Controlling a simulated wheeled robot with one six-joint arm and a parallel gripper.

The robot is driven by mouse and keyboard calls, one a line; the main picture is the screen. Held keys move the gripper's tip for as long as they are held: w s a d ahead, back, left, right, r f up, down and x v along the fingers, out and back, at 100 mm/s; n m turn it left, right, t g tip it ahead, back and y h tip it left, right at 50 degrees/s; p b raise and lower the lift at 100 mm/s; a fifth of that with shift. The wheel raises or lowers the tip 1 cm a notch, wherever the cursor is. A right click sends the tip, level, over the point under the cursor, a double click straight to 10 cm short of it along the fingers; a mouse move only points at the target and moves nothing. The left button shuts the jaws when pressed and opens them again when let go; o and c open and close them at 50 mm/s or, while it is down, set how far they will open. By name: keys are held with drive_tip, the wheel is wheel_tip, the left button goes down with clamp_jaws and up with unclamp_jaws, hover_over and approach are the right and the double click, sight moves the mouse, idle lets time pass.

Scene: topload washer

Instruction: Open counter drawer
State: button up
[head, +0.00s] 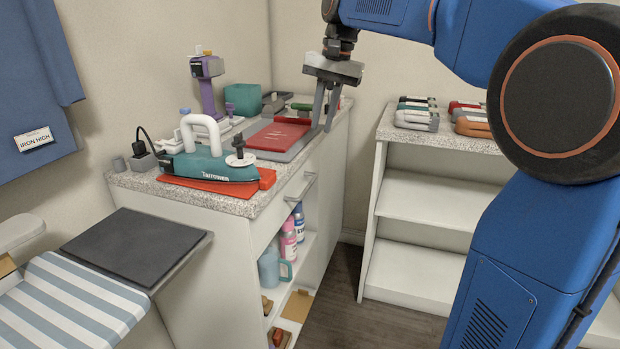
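The counter (212,203) has a speckled top and white sides. Its drawer (279,205) is just under the top on the front side and looks closed, its front flush with the counter. A bar handle (304,188) runs along the drawer front. My gripper (323,128) hangs pointing down beside the far front edge of the counter, above and beyond the handle. Its two fingers are apart with nothing seen between them. It does not touch the handle.
A teal iron (211,167) stands on a red mat near the counter's front edge. Open shelves with bottles (288,240) are below the drawer. A white shelf unit (425,202) stands right; floor shows between.

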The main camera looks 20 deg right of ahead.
sight(308, 185)
drive_tip(key=a+f, duration=0.1)
drive_tip(key=f, duration=0.4)
drive_tip(key=w+f, duration=0.1)
drive_tip(key=f, duration=0.5)
drive_tip(key=w+a+f, duration=0.1)
drive_tip(key=f, duration=0.5)
drive_tip(key=shift+a, duration=0.3)
clamp_jaws()
